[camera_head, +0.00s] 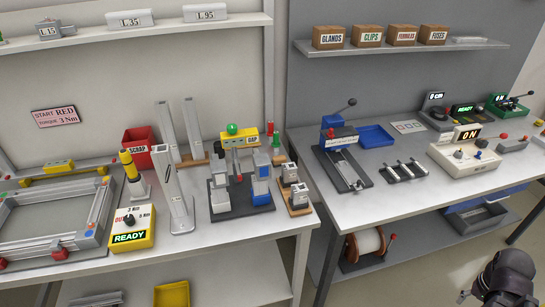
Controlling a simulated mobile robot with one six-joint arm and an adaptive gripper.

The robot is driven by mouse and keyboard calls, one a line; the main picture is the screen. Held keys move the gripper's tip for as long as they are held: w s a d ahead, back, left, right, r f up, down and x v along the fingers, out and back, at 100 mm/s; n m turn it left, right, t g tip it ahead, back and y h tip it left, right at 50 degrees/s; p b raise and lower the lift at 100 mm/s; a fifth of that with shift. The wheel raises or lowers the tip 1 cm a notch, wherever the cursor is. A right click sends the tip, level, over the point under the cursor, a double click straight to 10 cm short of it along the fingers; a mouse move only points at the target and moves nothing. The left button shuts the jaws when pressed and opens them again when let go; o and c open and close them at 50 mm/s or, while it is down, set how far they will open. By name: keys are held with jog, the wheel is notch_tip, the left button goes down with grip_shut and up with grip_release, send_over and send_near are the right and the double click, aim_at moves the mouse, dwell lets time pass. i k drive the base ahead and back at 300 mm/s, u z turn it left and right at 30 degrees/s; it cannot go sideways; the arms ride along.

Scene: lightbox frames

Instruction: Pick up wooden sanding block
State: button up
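I cannot pick out a wooden sanding block for certain in the head view. Wood-coloured pieces (301,211) show at the right end of the left bench, under small grey blocks, beside a dark-based press fixture. My gripper (502,282) appears as a dark shape at the lower right corner, cut off by the picture edge. It is in front of and below the right bench, well away from the left bench. Its fingers are too unclear to tell open from shut.
The left bench (250,229) carries a red scrap bin (139,146), a yellow READY box (131,227) and a rail frame (50,233). A gap separates it from the right bench (375,208), which holds a blue tray (376,135) and several devices. Cardboard boxes (367,36) line a shelf.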

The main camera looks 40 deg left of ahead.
aim_at(277, 161)
jog(key=u, duration=0.75)
jog(key=i, duration=0.85)
jog(key=u, duration=0.5)
